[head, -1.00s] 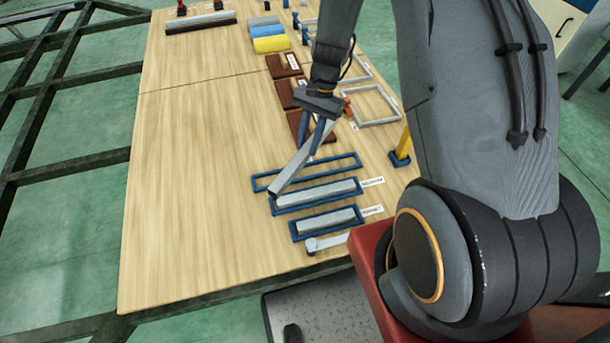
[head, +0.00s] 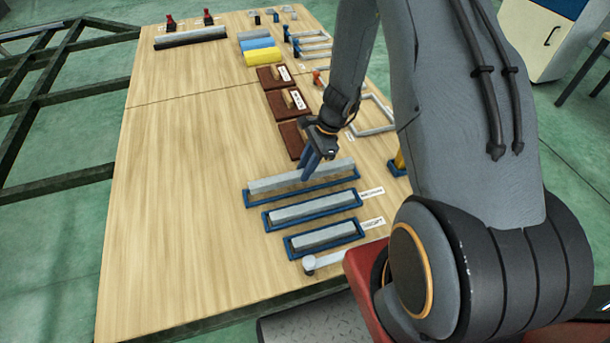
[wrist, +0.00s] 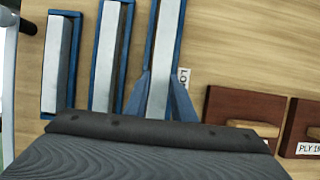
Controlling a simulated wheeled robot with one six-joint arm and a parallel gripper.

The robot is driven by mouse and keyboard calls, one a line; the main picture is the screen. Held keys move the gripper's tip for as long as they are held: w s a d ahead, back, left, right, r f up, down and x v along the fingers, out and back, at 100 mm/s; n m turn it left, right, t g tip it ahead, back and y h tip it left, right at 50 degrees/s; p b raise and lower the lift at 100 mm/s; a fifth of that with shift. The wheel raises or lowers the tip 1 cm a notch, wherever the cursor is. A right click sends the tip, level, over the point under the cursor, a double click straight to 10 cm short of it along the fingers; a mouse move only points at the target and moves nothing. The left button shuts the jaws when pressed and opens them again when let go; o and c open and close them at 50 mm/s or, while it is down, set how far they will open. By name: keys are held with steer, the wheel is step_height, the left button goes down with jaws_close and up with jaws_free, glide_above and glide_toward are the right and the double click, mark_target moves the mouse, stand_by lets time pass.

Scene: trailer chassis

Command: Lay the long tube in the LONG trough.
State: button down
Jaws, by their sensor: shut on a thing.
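The long grey tube (head: 280,182) is level and lined up with the blue long trough (head: 262,200), the farthest of three troughs. It covers the trough's far rim in the head view; I cannot tell whether it touches the floor or hangs slightly above. My gripper (head: 306,176) is shut on the tube, right of its middle. In the wrist view the fingers of my gripper (wrist: 159,90) stand on either side of the long tube (wrist: 166,45), and blue rim of the long trough (wrist: 151,38) shows along it. The trough's label is partly hidden by a finger.
Two nearer troughs, middle (head: 268,222) and short (head: 292,250), each hold a grey tube. Brown blocks (head: 292,138) with labels stand just beyond the long trough. A grey frame (head: 375,116) lies behind my arm.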

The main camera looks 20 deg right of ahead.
steer(key=shift+f, duration=1.55)
steer(key=shift+f+b, duration=0.25)
steer(key=shift+b, duration=0.05)
